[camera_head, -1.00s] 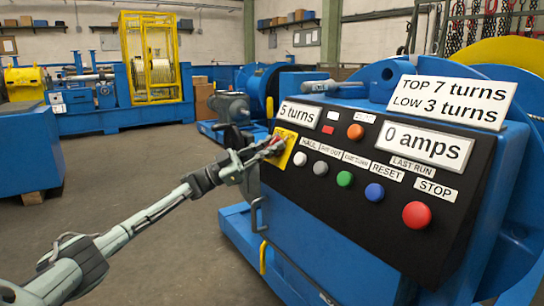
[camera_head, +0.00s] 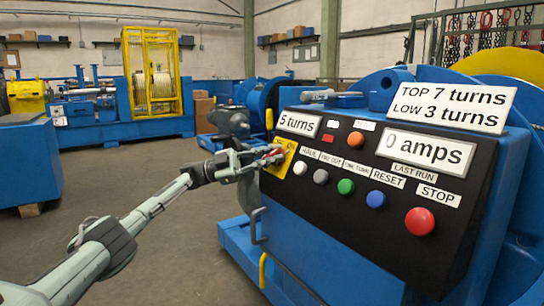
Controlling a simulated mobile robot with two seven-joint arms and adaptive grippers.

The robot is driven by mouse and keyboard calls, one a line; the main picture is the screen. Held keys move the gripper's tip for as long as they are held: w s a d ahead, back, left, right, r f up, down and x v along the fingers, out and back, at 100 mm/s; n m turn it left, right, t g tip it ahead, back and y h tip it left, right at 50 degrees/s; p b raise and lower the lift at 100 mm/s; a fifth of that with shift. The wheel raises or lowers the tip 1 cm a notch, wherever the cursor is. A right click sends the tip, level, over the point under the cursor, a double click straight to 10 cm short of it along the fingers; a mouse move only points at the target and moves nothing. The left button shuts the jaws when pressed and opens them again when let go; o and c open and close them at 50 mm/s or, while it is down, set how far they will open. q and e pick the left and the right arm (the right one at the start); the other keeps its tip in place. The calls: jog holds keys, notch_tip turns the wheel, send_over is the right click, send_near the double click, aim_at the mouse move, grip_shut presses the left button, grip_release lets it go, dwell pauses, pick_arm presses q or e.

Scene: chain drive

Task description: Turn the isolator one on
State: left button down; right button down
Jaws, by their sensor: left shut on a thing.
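The isolator is a red handle (camera_head: 273,153) on a yellow plate (camera_head: 282,163) at the left end of the black control panel. My left gripper (camera_head: 266,157) is at the plate, shut on the red handle, and its fingers hide part of the handle. The handle's exact angle is hard to tell. My left arm reaches in from the lower left. My right gripper is not in view.
The sloped panel (camera_head: 370,215) carries white, grey, green, blue and red buttons (camera_head: 419,222) right of the isolator. Displays read "5 turns" (camera_head: 304,123) and "0 amps" (camera_head: 425,149). A grey side handle (camera_head: 258,226) sticks out below. Open floor lies left.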

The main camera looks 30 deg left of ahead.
pick_arm(q)
jog(key=shift+d, duration=0.1)
jog(key=c, duration=1.5)
grip_release()
jog(key=shift+v, duration=3.8)
